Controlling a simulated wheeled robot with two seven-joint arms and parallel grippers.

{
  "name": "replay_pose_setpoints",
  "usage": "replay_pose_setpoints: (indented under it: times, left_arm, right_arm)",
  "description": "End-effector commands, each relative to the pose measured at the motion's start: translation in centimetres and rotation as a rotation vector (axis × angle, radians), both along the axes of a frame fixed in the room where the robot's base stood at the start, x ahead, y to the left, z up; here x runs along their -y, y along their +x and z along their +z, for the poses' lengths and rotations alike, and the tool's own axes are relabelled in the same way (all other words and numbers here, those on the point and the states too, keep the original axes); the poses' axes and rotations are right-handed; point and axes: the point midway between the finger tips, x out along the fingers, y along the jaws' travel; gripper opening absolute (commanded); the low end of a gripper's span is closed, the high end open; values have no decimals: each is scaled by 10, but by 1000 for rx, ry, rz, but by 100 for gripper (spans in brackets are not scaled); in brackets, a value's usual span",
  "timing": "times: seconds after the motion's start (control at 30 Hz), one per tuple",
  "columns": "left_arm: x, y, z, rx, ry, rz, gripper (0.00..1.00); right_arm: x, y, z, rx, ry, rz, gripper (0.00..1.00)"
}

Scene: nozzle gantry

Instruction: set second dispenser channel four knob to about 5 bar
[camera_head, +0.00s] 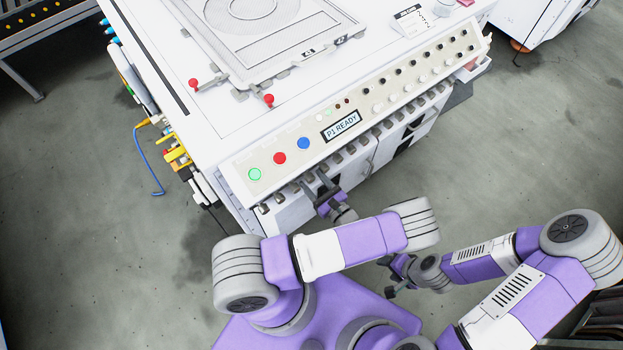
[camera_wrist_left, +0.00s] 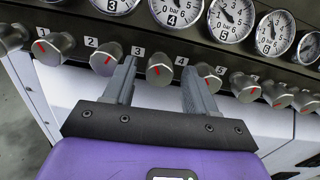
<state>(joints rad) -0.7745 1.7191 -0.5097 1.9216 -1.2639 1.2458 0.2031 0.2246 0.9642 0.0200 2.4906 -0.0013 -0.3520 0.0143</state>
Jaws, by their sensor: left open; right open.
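In the left wrist view a row of grey knobs with red marks runs under round bar gauges. The knob between my left fingers (camera_wrist_left: 160,69) has label 3 on its left and label 4 on its right. The gauge marked 4 (camera_wrist_left: 177,10) is above it, cut off at the top, so its needle is unreadable. My left gripper (camera_wrist_left: 160,72) is open, one finger each side of this knob; contact cannot be told. In the head view the left gripper (camera_head: 320,193) is at the machine's front edge. My right gripper (camera_head: 392,282) is open, empty and away from the machine.
The sloped panel has a P1 READY display (camera_head: 341,126) and green, red and blue buttons (camera_head: 304,143). Neighbouring knobs (camera_wrist_left: 106,59) and (camera_wrist_left: 205,78) stand close outside each left finger. Floor at left is mostly clear.

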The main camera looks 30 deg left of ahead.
Motion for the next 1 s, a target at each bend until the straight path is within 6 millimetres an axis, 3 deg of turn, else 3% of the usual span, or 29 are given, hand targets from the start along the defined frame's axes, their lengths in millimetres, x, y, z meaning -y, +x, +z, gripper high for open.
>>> replay_pose_setpoints:
  times: [0.33, 0.7, 1.0]
  left_arm:
    - [-4, 1, 0, -1, 1, -3, 56]
    - [-4, 1, 0, -1, 0, -2, 0]
    - [-4, 1, 0, -37, 14, -2, 0]
  right_arm:
    - [0, 0, 0, 0, 0, 0, 56]
    - [0, 0, 0, 0, 0, 0, 56]
    - [0, 0, 1, 0, 0, 0, 56]
